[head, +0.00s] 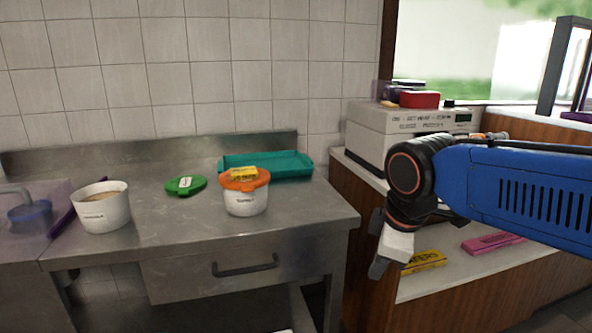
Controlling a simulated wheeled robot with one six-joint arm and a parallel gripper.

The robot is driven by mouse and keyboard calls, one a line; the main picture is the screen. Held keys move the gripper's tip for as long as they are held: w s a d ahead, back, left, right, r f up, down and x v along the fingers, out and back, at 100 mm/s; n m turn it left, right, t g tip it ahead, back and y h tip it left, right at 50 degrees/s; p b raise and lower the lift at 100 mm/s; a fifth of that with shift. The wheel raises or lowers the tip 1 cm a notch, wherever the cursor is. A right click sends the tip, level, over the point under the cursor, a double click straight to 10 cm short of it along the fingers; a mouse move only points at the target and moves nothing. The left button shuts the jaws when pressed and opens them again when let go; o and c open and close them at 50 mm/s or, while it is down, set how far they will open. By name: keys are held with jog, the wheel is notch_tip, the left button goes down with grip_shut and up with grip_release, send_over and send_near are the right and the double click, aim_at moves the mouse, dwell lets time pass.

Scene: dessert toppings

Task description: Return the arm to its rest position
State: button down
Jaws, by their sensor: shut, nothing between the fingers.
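My gripper (391,252) is at the right of the head view, in front of the wooden counter, pointing down. It is shut and empty. My blue arm reaches in from the right edge and hides part of the counter behind it. On the steel table, a white tub (245,202) has an orange lid (244,183) on top, with a small yellow packet (243,173) lying on the lid. My gripper is well to the right of this tub and touches nothing that I can see.
An open white tub (103,215), a green lid (185,186) and a teal tray (285,169) are on the steel table (180,235). A white machine (405,125), a yellow packet (424,261) and a pink packet (490,242) are on the right counter (440,281). The table's front is clear.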

jog(key=s+d+f+m+t, duration=0.1)
jog(key=s+d+f+m, duration=0.8)
jog(key=d+m, duration=0.3)
jog(key=shift+s+d+f+m+h, duration=0.3)
jog(key=shift+s+d+m+h, duration=0.1)
jog(key=shift+s+m, duration=0.5)
